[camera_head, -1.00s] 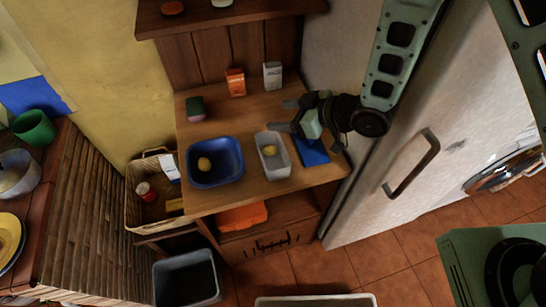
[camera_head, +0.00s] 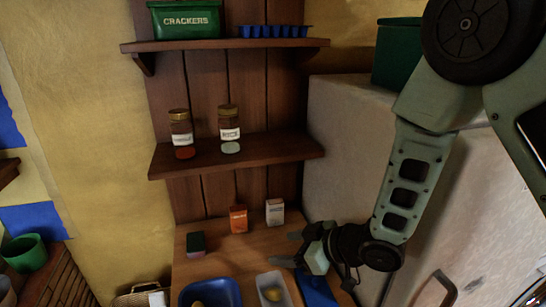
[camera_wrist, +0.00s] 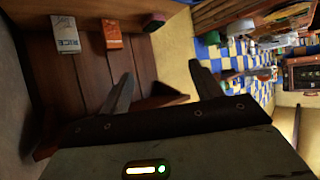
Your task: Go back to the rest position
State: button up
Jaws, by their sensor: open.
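My gripper (camera_head: 288,250) is at the right side of the wooden counter in the head view, raised above it, its fingers pointing left. In the wrist view my gripper (camera_wrist: 160,85) has its two fingers spread wide apart with nothing between them. My green-grey arm comes down from the upper right to it. A blue bowl (camera_head: 232,303) with a yellow item inside and a pale tray (camera_head: 287,290) with another yellow item sit on the counter, left of and below my gripper. A blue flat thing (camera_head: 318,288) lies just below my gripper.
An orange box (camera_head: 238,219) and a white box (camera_head: 275,212) stand at the counter's back; a green and pink sponge-like block (camera_head: 196,244) is left. Shelves (camera_head: 240,153) above hold two jars. The fridge (camera_head: 352,150) stands close on the right.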

jog(key=s+d+r+m+g+h+b, duration=0.2)
jog(key=s+d+g+h+b, duration=0.1)
jog(key=s, duration=0.9)
jog(key=s+d+r+m+g+h+b, duration=0.2)
jog(key=s+d+h, duration=0.4)
jog(key=s, duration=0.5)
jog(key=shift+s+d+r+g+h+b, duration=0.35)
jog(key=shift+d+r+g+b, duration=0.2)
jog(key=shift+d, duration=0.2)
